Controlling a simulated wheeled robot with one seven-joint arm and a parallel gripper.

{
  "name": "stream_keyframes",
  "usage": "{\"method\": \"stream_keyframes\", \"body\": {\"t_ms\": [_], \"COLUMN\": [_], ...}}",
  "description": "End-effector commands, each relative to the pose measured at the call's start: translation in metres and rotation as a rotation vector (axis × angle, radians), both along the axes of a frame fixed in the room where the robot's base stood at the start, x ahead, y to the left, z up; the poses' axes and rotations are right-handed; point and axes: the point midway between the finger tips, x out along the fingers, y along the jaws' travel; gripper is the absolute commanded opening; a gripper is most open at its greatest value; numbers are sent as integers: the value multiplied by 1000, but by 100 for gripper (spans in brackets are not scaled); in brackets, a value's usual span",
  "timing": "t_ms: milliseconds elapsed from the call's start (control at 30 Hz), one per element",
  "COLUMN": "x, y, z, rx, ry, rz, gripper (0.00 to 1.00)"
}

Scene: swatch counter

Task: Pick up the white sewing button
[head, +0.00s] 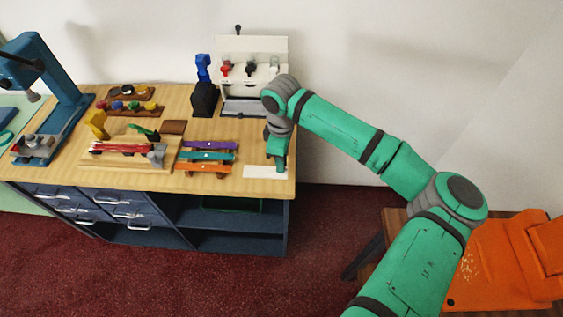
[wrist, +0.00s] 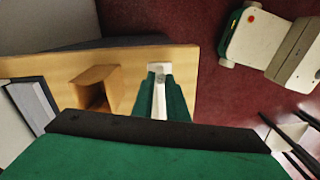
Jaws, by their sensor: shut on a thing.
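My gripper (head: 281,166) points down at the right front of the wooden counter, over a white strip (head: 258,172). In the wrist view, its two green fingers (wrist: 160,74) are close together on a small pale round thing (wrist: 160,79), which looks like the white sewing button. The white strip (wrist: 159,106) shows between and below the fingers. The button is hidden behind the fingers in the head view. I cannot tell whether it still touches the strip.
Purple, teal (head: 204,157) and orange bars lie left of my gripper. A white panelled stand (head: 250,50) is at the back. A blue press (head: 62,95) stands at the left. An open wooden box (wrist: 97,76) is beside the fingers. The counter's edge is close on the right.

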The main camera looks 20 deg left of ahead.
Motion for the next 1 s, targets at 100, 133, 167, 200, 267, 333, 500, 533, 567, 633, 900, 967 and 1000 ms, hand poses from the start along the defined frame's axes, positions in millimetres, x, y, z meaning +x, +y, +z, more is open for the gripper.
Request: {"method": "stream_keyframes", "body": {"t_ms": [100, 133, 167, 200, 267, 333, 500, 533, 567, 633, 900, 967, 1000], "x": [1, 1, 1, 1, 1, -11, -42, -48, -55, -72, -117, -123, -126], "y": [0, 0, 0, 1, 0, -3, -12, -14, -16, -20, -34, -36, -37], "z": [9, 13, 18, 25, 38, 51, 89, 95, 99, 106, 127, 130, 131], "rx": [0, 1, 2, 2, 3, 4, 3, 3, 3, 2, 2, 2, 2], "ry": [-5, -5, -5, -4, -5, -4, -4, -5, -3, -3, -3, -2, -2], "rz": [-2, -2, -2, -1, -1, 2, 3, 3, 4, 5, 2, 1, 0], "gripper": [0, 0, 0, 0, 0, 0, 0, 0, 0, 0, 0, 0, 0]}}
